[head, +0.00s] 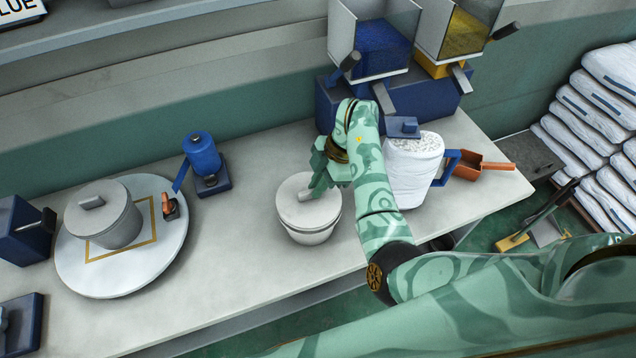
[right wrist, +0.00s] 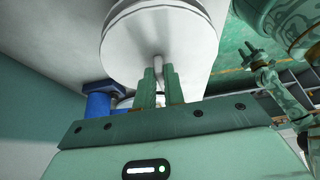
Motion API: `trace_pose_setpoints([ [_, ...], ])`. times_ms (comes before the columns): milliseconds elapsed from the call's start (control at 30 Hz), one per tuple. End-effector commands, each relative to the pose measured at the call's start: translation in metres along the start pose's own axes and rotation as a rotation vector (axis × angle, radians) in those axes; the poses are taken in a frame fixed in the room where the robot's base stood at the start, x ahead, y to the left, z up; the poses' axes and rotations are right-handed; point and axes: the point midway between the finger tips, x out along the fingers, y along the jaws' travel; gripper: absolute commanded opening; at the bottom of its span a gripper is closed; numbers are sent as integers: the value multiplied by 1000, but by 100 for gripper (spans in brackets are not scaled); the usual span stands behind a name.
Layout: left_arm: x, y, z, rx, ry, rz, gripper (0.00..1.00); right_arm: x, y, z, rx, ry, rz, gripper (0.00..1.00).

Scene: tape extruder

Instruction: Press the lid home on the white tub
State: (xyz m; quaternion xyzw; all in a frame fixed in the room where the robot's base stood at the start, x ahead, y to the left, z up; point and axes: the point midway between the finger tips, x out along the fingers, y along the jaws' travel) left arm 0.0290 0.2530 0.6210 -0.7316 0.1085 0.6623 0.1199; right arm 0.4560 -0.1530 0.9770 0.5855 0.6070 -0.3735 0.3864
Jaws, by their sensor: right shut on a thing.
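My right gripper (head: 319,188) is shut on the lid's small handle, coming from above and behind. The right wrist view shows its two fingers (right wrist: 160,88) at the handle, with the lid (right wrist: 165,30) filling the upper middle. My left gripper (right wrist: 254,58) shows small at the right there, its fingers apart and empty.
A white pellet-filled jug (head: 410,172) stands right of my right arm, beside an orange scoop (head: 470,168). Left are a blue dispenser (head: 203,155) and a round white board (head: 120,277) bearing a grey lidded pot (head: 105,215). Bench between board and tub is clear.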

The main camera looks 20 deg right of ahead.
Motion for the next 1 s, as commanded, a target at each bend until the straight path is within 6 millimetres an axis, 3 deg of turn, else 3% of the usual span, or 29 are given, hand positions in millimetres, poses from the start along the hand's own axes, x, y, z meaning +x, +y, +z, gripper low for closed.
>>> trace_pose_setpoints([
  [767,14,1,3,-1,-4,1,36,17,0,5,-1,5,0,0],
  [800,14,1,3,-1,-4,1,36,17,0,5,-1,6,0,16],
  [867,14,1,3,-1,-4,1,36,16,0,5,-1,6,0,33],
  [1000,14,1,3,-1,-4,1,36,16,0,4,-1,6,1,36],
])
